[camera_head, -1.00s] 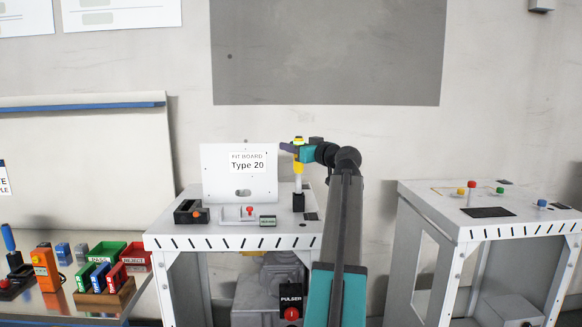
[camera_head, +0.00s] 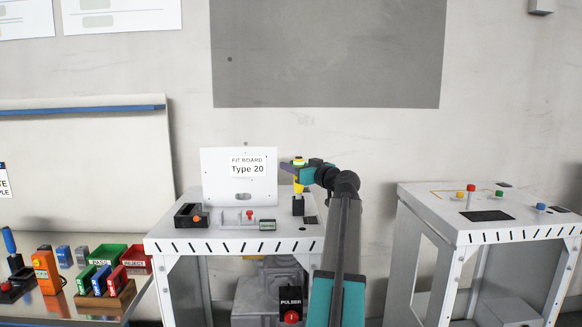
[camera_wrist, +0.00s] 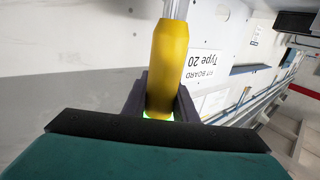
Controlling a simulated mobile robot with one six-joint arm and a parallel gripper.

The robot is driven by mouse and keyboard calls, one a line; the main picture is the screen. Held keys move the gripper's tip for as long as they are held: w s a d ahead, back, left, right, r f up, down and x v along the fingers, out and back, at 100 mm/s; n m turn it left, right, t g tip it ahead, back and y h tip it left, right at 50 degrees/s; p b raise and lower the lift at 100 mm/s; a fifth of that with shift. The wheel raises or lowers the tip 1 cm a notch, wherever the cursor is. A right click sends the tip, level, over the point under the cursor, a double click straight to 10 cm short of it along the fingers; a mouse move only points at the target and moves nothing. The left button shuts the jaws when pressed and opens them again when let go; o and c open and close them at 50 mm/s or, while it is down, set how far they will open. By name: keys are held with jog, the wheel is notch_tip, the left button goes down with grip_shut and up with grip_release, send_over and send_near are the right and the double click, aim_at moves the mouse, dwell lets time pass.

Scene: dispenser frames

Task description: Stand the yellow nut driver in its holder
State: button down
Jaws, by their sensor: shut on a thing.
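The yellow nut driver (camera_head: 298,183) is upright, held by its handle in my gripper (camera_head: 300,165). In the wrist view, the yellow handle (camera_wrist: 168,62) sits between my two dark fingers (camera_wrist: 160,105), and its grey shaft runs out of the top of the picture. The black holder (camera_head: 298,206) stands near the right end of the white bench top, directly below the driver in the head view. Little of the shaft shows above the holder, and its lower end is hidden. I cannot tell how deep it sits.
A white board marked Type 20 (camera_head: 217,181) stands behind and left of the holder. A black box (camera_head: 188,216) and a small fixture with a red knob (camera_head: 250,214) are further left. A second white bench (camera_head: 440,203) stands apart on the right.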

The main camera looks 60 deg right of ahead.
jog(key=shift+f, duration=0.25)
jog(key=c, duration=1.4)
grip_release()
jog(key=shift+c, duration=0.2)
jog(key=shift+r, duration=0.1)
jog(key=b+v, duration=0.3)
jog(key=v, duration=0.9)
